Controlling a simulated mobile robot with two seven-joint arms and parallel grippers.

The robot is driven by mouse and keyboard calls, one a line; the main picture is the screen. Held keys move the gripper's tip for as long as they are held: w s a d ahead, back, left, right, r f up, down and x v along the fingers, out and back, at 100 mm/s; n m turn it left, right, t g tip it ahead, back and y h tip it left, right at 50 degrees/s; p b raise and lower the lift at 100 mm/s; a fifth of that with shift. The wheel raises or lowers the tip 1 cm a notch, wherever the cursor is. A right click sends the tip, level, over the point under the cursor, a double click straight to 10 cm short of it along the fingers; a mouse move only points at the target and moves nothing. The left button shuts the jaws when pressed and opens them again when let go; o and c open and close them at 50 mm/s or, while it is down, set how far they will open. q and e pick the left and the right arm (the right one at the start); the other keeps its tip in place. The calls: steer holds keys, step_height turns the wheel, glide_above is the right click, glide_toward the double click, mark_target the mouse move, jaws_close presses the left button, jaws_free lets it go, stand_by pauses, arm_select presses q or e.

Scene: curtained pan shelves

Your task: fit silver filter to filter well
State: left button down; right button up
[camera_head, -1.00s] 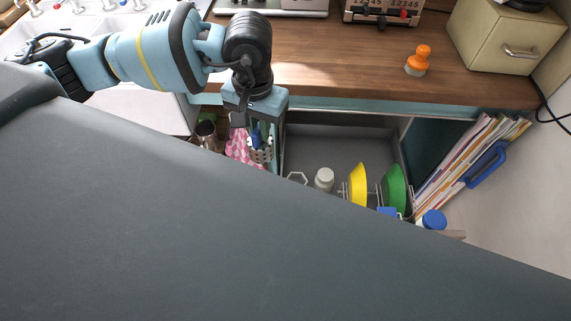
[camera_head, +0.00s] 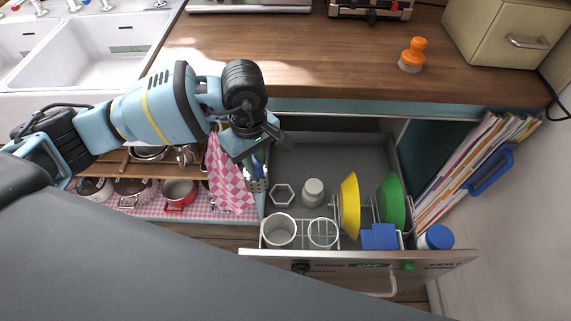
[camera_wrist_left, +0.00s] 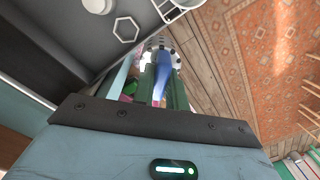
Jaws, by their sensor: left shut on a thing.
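My left gripper (camera_head: 258,148) is shut on a cutlery basket (camera_head: 256,178), at the left side of an open grey tub (camera_head: 345,155). The basket, with a blue handle sticking up, shows below the jaws in the left wrist view (camera_wrist_left: 163,70). A pale hexagonal ring (camera_head: 283,195) lies on the tub floor; it looks like the filter well. A short whitish cylinder (camera_head: 313,192) stands right of it, apart from it. I cannot tell whether this is the silver filter. Both also show at the top of the left wrist view. My right gripper is not in view.
A rack holds a grey cup (camera_head: 279,231), a glass (camera_head: 322,233), a yellow dish (camera_head: 349,207) and a green dish (camera_head: 391,202). The open door (camera_head: 450,258) is in front. A pink cloth (camera_head: 229,180) hangs left, above shelved pans. My grey body covers the lower left.

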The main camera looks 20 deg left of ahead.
arm_select(q)
steer(key=w+d+f+n+b, duration=0.3)
steer(key=w+f+n+b, duration=0.6)
steer(key=f+n, duration=0.4)
steer(key=n, duration=0.5)
steer(key=shift+f+n+b, duration=0.3)
steer(key=shift+b, duration=0.05)
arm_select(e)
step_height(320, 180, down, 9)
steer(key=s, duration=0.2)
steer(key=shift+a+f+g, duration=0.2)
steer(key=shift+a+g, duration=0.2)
arm_select(q)
step_height(320, 180, down, 5)
steer(key=shift+r+b, duration=0.15)
steer(key=shift+b, duration=0.85)
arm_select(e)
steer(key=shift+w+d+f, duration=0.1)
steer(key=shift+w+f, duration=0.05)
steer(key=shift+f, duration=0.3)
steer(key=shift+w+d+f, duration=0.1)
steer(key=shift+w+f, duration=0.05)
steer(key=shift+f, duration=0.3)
